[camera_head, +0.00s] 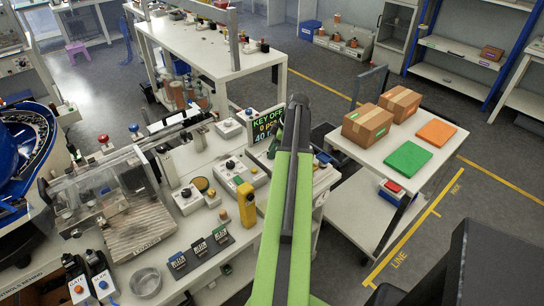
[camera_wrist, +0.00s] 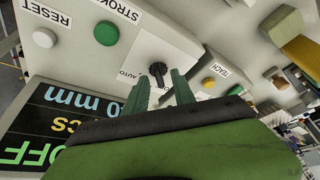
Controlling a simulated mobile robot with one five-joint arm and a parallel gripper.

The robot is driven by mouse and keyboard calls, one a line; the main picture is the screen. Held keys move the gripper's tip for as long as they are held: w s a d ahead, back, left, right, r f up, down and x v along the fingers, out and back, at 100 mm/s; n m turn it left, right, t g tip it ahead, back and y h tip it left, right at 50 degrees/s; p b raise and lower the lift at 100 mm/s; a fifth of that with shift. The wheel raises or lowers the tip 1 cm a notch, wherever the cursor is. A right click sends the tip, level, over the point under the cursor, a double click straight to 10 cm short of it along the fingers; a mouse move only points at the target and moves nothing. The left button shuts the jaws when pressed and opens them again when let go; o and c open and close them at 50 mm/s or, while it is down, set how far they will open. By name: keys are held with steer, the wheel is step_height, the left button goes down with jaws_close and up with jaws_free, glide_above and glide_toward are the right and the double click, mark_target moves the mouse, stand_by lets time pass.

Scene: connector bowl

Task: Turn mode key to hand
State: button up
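The mode key (camera_wrist: 158,72) is a small dark knob on a white plate (camera_wrist: 178,47) in the wrist view. The word AUTO is readable at the plate's left; other markings are hidden or too small to read. My gripper (camera_wrist: 160,78) is open, with one green finger on each side of the key's lower part. I cannot tell whether either finger touches it. The display (camera_head: 268,122) reads KEY OFF in the head view; part of it also shows in the wrist view (camera_wrist: 62,125). In the head view my arm hides the key.
A green button (camera_wrist: 106,33) by the STROKE label, a white button (camera_wrist: 44,38) by RESET and a yellow button (camera_wrist: 208,82) by TEACH sit close around the key. A yellow upright block (camera_head: 247,204) stands on the bench. A cart with boxes (camera_head: 367,124) stands at right.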

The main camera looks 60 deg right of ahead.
steer(key=shift+c, duration=0.3)
jaws_close()
steer(key=m+h, duration=0.1)
steer(key=m, duration=0.3)
steer(key=shift+a+m+h, duration=0.15)
steer(key=shift+m+h, duration=0.15)
steer(key=shift+h, duration=0.1)
steer(key=shift+m+h, duration=0.8)
steer(key=shift+m, duration=1.2)
steer(key=shift+o, duration=0.3)
jaws_free()
